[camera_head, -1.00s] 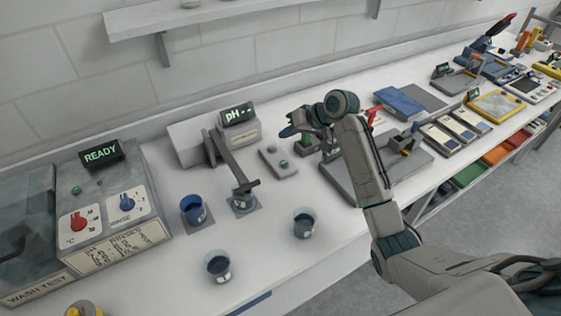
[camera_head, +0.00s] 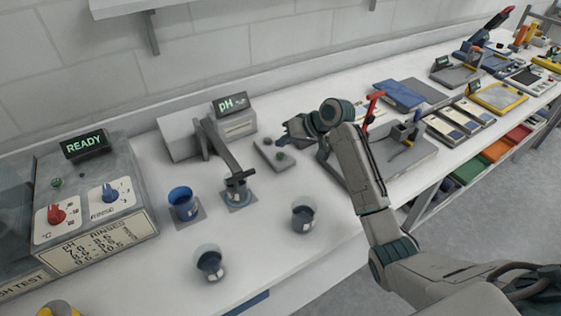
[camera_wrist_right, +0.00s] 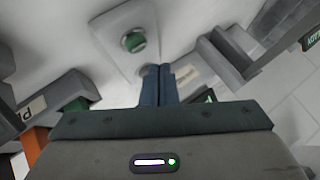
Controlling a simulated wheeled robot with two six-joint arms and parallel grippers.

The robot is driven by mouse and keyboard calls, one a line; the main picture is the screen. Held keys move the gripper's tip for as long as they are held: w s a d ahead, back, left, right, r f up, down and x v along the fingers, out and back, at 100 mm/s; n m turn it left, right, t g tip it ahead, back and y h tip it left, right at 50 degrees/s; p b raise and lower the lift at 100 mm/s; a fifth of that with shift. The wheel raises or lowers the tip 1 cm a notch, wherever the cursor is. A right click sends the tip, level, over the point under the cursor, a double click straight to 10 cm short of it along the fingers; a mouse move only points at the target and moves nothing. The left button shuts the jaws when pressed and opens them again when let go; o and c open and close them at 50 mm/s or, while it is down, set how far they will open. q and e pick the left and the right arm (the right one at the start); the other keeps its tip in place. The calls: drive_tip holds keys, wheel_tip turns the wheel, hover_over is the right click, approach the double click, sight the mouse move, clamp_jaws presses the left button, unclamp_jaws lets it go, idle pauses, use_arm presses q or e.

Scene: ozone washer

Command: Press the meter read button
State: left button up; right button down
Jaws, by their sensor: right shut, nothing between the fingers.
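The pH meter (camera_head: 235,122) stands against the wall with a lit display reading "pH". A flat grey button plate (camera_head: 274,155) lies on the bench to its right, with a green button and a darker one on it. In the right wrist view the green button (camera_wrist_right: 134,41) sits on its pale plate, just beyond and left of the fingertips. My right gripper (camera_head: 284,138) is shut and empty, close to the plate's right side; its blue fingers (camera_wrist_right: 158,70) show together in the wrist view. I cannot tell contact. My left gripper is not in view.
The probe arm (camera_head: 220,148) reaches from the meter over a cup. A blue cup (camera_head: 183,204) and two dark cups (camera_head: 303,213) (camera_head: 209,262) stand nearby. The washer (camera_head: 95,200) showing READY is at left. A grey tray (camera_head: 405,150) lies right of my right arm.

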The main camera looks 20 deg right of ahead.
drive_tip(key=shift+f, duration=0.65)
idle(1.4)
drive_tip(key=shift+f, duration=0.1)
drive_tip(key=shift+f, duration=0.25)
drive_tip(key=shift+f, duration=0.55)
idle(0.9)
drive_tip(key=shift+r+p, duration=0.95)
drive_tip(key=shift+p, duration=0.2)
